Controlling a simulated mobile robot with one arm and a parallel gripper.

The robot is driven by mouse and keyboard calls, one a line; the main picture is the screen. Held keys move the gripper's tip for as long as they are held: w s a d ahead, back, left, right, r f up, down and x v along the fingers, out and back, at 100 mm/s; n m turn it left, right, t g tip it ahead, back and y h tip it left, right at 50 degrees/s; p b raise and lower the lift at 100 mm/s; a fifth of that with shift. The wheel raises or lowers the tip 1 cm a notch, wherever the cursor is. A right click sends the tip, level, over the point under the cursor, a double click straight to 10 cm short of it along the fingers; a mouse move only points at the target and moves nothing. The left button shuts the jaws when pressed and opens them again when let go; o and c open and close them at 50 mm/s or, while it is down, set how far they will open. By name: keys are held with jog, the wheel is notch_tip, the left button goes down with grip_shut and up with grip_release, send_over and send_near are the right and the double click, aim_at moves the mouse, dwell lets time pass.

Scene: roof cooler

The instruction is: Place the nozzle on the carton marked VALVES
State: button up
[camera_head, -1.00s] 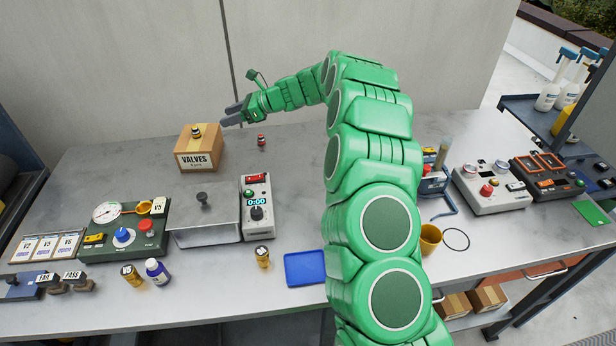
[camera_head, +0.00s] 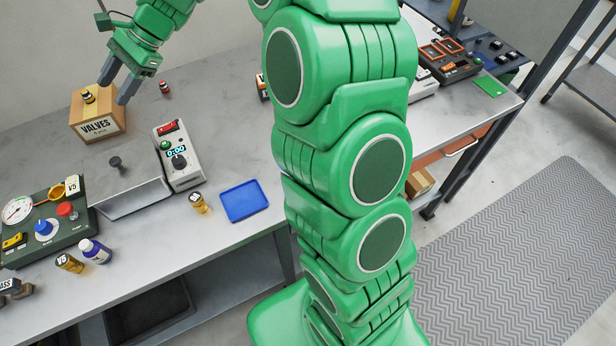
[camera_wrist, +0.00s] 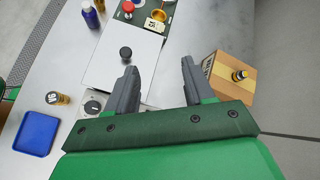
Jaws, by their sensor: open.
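The carton marked VALVES (camera_head: 97,128) is a brown box standing at the back left of the bench. It shows at the right in the wrist view (camera_wrist: 211,88). A small brass-and-black piece, apparently the nozzle (camera_head: 88,97), stands upright on the carton's top. It also shows in the wrist view (camera_wrist: 240,75). My gripper (camera_head: 111,106) is open, its fingers pointing down beside the right part of the carton in the head view. In the wrist view, nothing is between the fingers (camera_wrist: 158,74), and the carton is to their right.
A small red-and-black piece (camera_head: 165,88) stands on the bench right of the carton. A grey lidded box (camera_head: 130,180) with a black knob and a meter box (camera_head: 178,158) are in front. A blue tray (camera_head: 244,201) and small bottles lie nearer; bare bench surrounds the tray.

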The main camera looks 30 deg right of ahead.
jog(key=s+d+n+h, duration=0.3)
jog(key=s+d, duration=0.4)
jog(key=s, duration=0.6)
jog(key=s+d+f+n+h, duration=0.1)
jog(key=s+d+n+h, duration=0.2)
jog(key=s, duration=1)
jog(key=s+d+n+g+h, duration=0.1)
jog(key=s+d+n+h, duration=0.3)
jog(key=s+d, duration=0.9)
jog(key=shift+s+d+f+n, duration=0.3)
jog(key=shift+s+n, duration=0.25)
jog(key=shift+n, duration=0.35)
